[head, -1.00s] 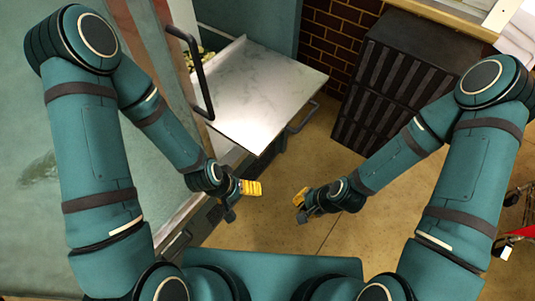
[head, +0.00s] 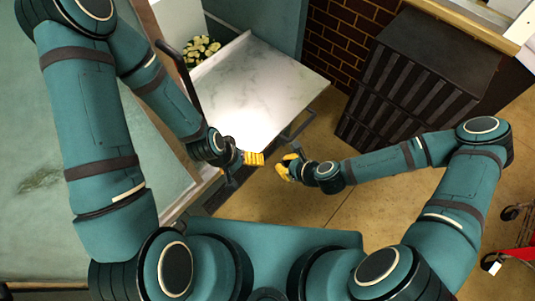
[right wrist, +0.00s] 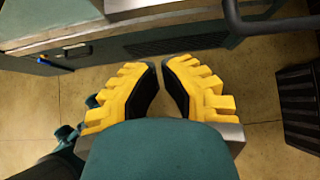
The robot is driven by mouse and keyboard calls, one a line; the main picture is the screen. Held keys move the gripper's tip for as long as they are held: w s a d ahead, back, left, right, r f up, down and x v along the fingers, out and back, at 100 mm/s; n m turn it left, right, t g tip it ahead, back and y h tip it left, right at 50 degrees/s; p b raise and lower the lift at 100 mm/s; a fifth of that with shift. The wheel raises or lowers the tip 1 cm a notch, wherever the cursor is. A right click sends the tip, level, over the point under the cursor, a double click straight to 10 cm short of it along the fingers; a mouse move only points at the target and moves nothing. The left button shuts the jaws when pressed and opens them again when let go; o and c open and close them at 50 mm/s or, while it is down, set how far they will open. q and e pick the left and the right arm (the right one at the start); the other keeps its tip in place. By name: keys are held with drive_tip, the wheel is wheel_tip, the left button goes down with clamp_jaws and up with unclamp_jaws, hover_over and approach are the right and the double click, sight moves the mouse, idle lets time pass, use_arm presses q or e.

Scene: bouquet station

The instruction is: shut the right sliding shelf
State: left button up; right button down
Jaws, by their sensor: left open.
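The right sliding shelf appears to be the white marbled shelf (head: 265,90), which is pulled out at the top middle of the head view. Its black bar handle (head: 303,126) is on the near right edge. In the right wrist view a dark handle (right wrist: 265,24) curves across the top right beside the shelf's pale edge (right wrist: 135,5). My right gripper (head: 286,167) has yellow fingers and is open and empty, below the handle in the picture and apart from it. My left gripper (head: 250,160) is open and empty, just left of the right gripper near the shelf's front corner.
A dark slatted crate (head: 410,85) stands to the right by the brick wall (head: 345,40). A red cart (head: 520,255) is at lower right.

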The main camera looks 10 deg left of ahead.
use_arm(q)
drive_tip(key=shift+d+r+p, duration=0.1)
drive_tip(key=shift+r+p, duration=0.15)
drive_tip(key=shift+p, duration=0.05)
use_arm(e)
drive_tip(key=w+a+f, duration=0.3)
drive_tip(key=w+a, duration=0.1)
drive_tip(key=a, duration=0.2)
drive_tip(key=shift+w, duration=0.2)
drive_tip(key=shift+f, duration=0.1)
